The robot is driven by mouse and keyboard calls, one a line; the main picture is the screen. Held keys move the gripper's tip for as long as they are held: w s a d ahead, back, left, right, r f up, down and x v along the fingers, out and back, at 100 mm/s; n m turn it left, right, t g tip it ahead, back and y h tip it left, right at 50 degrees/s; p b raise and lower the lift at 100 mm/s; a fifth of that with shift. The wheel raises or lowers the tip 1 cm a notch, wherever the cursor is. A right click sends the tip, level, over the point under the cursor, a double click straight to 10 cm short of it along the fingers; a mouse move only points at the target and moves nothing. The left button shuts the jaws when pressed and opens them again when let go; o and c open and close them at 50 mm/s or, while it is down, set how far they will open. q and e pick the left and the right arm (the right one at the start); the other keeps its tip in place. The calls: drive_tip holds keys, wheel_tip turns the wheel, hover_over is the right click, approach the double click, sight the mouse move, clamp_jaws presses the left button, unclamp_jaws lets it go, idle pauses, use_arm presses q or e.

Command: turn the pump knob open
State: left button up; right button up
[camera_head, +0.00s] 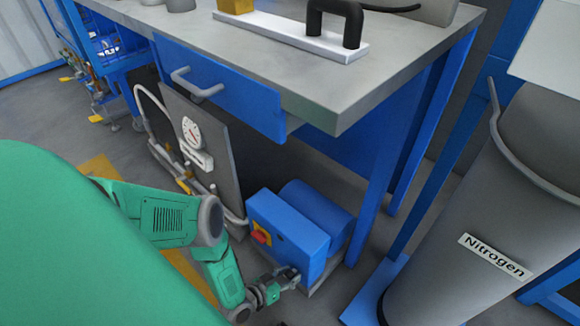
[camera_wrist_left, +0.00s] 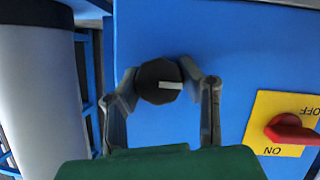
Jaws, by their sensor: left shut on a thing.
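The blue pump box (camera_head: 292,235) stands on the floor under the bench, with its motor body behind it. My left gripper (camera_head: 288,277) is at the lower part of its front face and hides the knob in the head view. In the left wrist view the round black knob (camera_wrist_left: 158,82) sits on the blue face, its white mark pointing right. My left gripper (camera_wrist_left: 160,75) has one fingertip on each side of the knob and is shut on it. My right gripper is in neither view.
A red switch (camera_wrist_left: 290,130) on a yellow ON/OFF plate is on the same face. A grey Nitrogen cylinder (camera_head: 455,265) stands to the right. The bench top (camera_head: 330,90) overhangs the pump, and a gauge panel (camera_head: 205,150) stands to the left.

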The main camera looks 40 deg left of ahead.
use_arm(q)
drive_tip(key=shift+a, duration=0.1)
drive_tip(key=o, duration=1.2)
drive_tip(key=shift+c, duration=0.2)
drive_tip(key=shift+s, duration=0.1)
drive_tip(key=v, duration=1.2)
